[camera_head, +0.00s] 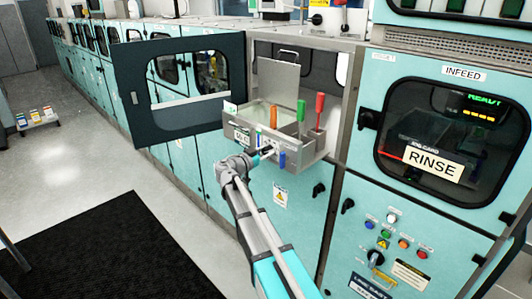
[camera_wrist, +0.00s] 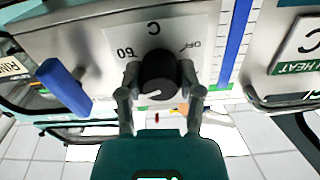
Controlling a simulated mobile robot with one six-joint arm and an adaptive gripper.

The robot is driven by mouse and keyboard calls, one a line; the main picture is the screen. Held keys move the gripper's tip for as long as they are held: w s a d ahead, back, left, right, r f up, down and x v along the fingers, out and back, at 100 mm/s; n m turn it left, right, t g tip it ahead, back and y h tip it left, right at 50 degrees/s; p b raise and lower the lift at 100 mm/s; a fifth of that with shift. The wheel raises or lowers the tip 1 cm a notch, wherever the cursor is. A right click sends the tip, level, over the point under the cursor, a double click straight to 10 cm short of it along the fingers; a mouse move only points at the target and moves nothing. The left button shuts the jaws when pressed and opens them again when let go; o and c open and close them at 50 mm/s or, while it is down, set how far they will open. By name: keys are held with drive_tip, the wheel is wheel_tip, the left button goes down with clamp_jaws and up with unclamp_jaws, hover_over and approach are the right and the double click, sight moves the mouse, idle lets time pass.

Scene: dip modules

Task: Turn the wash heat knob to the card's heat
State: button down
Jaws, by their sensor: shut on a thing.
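The black heat knob (camera_wrist: 158,75) sits on a pale dial plate (camera_wrist: 112,72) in the wrist view. The plate shows upside-down print: "OFF" to the right, "C" above, and "60" to the left. A small white mark shows on the knob's lower edge; its exact setting is unclear. My gripper (camera_wrist: 158,82) is shut on the knob, one finger on each side. In the head view my gripper (camera_head: 266,151) is at the front of the grey wash unit (camera_head: 306,152), and the knob is mostly hidden. A white card marked "HEAT" (camera_wrist: 298,55) is partly cut off at right; its number is not readable.
A blue handle (camera_wrist: 62,88) and a blue scale bar (camera_wrist: 235,40) flank the dial. Orange (camera_head: 273,117), green (camera_head: 301,110) and red (camera_head: 319,108) handles stand in the unit. The dark-framed door (camera_head: 124,90) is swung open to the left.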

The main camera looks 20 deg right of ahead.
drive_tip(key=shift+m, duration=0.5)
drive_tip(key=shift+c, duration=1.3)
unclamp_jaws()
drive_tip(key=shift+s+a, duration=0.1)
drive_tip(key=shift+a, duration=0.05)
drive_tip(key=v, duration=1.1)
drive_tip(key=shift+s+a, duration=0.15)
drive_tip(key=shift+a, duration=0.15)
drive_tip(key=shift+f, duration=0.1)
